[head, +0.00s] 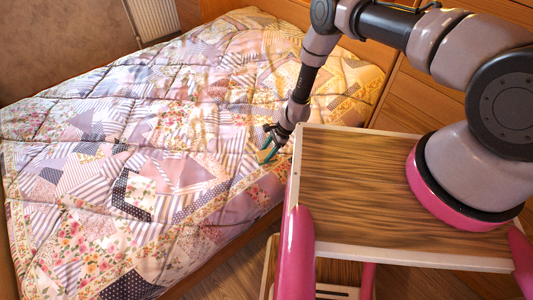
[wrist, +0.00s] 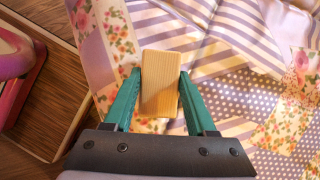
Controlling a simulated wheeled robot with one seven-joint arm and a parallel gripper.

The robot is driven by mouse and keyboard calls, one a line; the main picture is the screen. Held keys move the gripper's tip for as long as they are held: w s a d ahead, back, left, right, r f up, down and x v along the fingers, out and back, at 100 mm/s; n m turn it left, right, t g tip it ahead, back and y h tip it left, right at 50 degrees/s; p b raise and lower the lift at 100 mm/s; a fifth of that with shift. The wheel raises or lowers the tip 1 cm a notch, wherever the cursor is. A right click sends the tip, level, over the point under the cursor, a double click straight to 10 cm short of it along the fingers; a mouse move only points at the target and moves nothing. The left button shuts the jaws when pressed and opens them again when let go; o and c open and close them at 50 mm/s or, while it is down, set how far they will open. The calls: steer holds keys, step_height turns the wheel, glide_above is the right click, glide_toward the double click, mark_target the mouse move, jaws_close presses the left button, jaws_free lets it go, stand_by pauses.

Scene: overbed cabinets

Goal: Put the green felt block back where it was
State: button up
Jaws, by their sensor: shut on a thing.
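My gripper (wrist: 159,80) has green fingers and is shut on a pale wooden block (wrist: 160,100), one finger on each long side. The block's upper face shows plain wood grain; I see no green felt on it, and its underside is hidden. In the head view my gripper (head: 268,147) is over the near right edge of the bed, close to the wooden-topped surface of my base. I cannot tell whether the block touches the quilt below. No separate green felt block shows in either view.
A patchwork quilt (head: 150,130) covers the bed and has soft folds. Wooden cabinet fronts (head: 425,100) stand behind on the right. A white radiator (head: 153,18) is at the far wall. The quilt is clear of other objects.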

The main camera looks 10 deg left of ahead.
steer(key=o, duration=1.3)
steer(key=shift+f, duration=0.1)
steer(key=shift+w, duration=0.1)
steer(key=v, duration=1.2)
